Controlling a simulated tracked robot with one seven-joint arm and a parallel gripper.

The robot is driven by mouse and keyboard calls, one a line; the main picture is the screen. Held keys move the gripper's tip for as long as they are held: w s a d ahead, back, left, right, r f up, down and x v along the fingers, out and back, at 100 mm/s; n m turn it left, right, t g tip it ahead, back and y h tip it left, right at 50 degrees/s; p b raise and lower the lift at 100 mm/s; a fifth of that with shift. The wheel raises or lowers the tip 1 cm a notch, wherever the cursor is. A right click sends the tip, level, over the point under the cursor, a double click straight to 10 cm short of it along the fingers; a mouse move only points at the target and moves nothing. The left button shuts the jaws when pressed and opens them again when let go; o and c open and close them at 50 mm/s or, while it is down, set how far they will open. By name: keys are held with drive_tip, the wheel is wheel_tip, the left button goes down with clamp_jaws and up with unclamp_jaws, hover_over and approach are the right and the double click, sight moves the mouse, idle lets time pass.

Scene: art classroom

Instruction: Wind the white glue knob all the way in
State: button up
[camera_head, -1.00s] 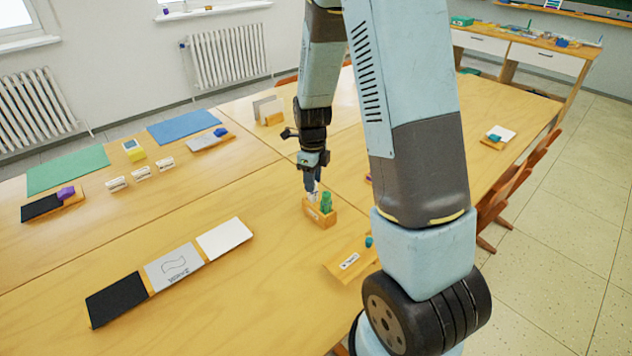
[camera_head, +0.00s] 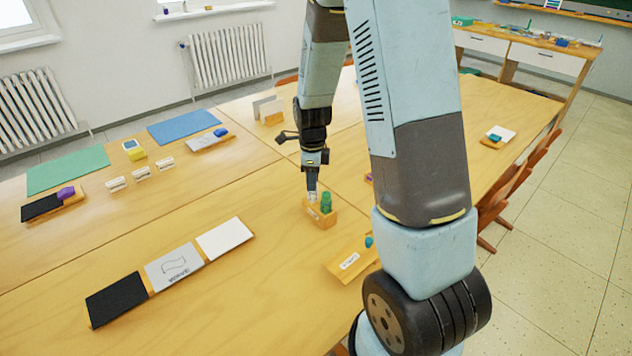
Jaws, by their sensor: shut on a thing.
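A small wooden holder (camera_head: 321,216) stands on the table, with a green glue stick (camera_head: 326,202) upright in its right side. My gripper (camera_head: 312,196) points down at the left side of the same holder. Its fingers are shut on a small white thing at the holder, which I take to be the white glue knob; the fingers hide most of it. How far the knob is wound in cannot be seen at this size.
A wooden tray with a white label (camera_head: 349,261) lies to the right, partly behind my arm. Black, grey and white panels (camera_head: 172,267) lie at the front left. The table (camera_head: 240,290) is bare between them.

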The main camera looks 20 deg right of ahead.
drive_tip(key=n, duration=0.8)
drive_tip(key=o, duration=1.5)
drive_tip(key=m, duration=0.5)
drive_tip(key=shift+m, duration=0.3)
drive_tip(key=m, duration=0.5)
drive_tip(key=shift+m, duration=0.3)
